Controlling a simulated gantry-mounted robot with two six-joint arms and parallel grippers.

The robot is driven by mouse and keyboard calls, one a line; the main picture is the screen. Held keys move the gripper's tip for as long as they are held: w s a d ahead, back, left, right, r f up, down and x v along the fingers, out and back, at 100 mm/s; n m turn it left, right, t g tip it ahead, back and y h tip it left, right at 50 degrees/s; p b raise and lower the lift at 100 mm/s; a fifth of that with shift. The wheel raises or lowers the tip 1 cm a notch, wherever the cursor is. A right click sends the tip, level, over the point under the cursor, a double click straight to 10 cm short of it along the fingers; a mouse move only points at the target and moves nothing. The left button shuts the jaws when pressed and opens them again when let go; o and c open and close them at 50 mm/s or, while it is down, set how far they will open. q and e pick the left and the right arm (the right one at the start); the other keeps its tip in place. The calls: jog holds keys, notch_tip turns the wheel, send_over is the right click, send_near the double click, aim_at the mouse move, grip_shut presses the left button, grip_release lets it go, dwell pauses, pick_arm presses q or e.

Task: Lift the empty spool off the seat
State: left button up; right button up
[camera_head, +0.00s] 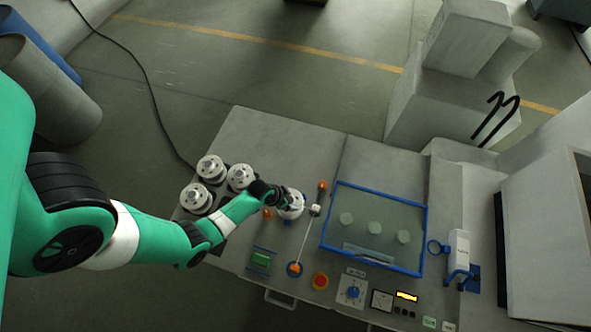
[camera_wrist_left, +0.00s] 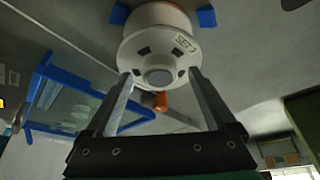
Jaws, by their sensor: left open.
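The white spool (camera_head: 292,206) sits on the worktop's seat, left of the glass-topped tray. It also shows in the left wrist view (camera_wrist_left: 158,50), its round flange facing the camera, with dark slots, a grey hub and dark lettering. Blue pads (camera_wrist_left: 206,17) show beside its far end. My left gripper (camera_head: 281,197) is at the spool and hides part of it. In the left wrist view my left gripper (camera_wrist_left: 162,74) is open, with one finger on each side of the flange's lower part. I cannot tell whether the fingers touch it. My right gripper is not in view.
Three other white spools (camera_head: 211,168) stand in a dark holder at the worktop's left. A thin rod (camera_head: 307,233) with an orange end stands just right of the seat. A blue-framed tray (camera_head: 374,228) lies further right. A red button (camera_head: 320,281) and dials line the front.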

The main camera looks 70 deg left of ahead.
pick_arm(q)
grip_shut()
dwell(0.7)
